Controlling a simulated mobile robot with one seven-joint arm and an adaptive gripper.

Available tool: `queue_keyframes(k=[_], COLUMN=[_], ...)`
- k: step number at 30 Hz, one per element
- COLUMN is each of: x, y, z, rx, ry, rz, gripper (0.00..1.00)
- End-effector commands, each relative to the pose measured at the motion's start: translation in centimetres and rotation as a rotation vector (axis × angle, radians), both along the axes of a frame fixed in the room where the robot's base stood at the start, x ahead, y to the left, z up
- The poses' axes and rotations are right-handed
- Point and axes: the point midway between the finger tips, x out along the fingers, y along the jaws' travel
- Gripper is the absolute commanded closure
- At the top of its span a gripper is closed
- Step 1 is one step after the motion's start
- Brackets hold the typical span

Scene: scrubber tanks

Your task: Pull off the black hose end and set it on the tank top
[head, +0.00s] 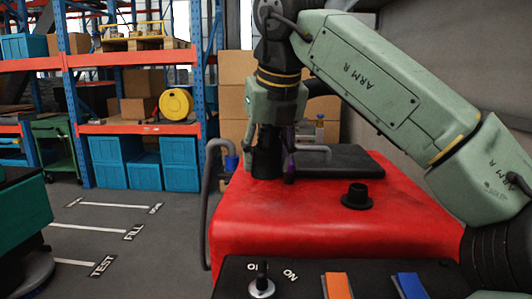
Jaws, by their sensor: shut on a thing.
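My gripper (267,150) points straight down over the back left of the red tank (300,215). It is shut on the black hose end (265,165), an upright dark cylinder low between the fingers. Dark fingers and dark hose end merge, so their border is hard to see. I cannot tell whether the hose end is still seated on a port or just clear of the tank top. A purple piece (289,166) stands close to the right of the fingers, by a grey bent tube (314,149).
A grey hose (206,200) with a blue collar (232,162) rises at the tank's left edge. A black flanged stub (356,196) stands on the right of the tank top. A black panel (350,163) lies behind. The front centre of the tank top is clear.

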Motion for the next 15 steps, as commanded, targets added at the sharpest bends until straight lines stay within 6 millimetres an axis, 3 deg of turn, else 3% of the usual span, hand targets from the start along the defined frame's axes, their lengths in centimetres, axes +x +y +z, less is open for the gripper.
queue_keyframes(k=[15], x=[0.0], y=[0.0], z=[-2.2], rx=[0.0], ry=[0.0], rz=[-0.001], gripper=[0.91])
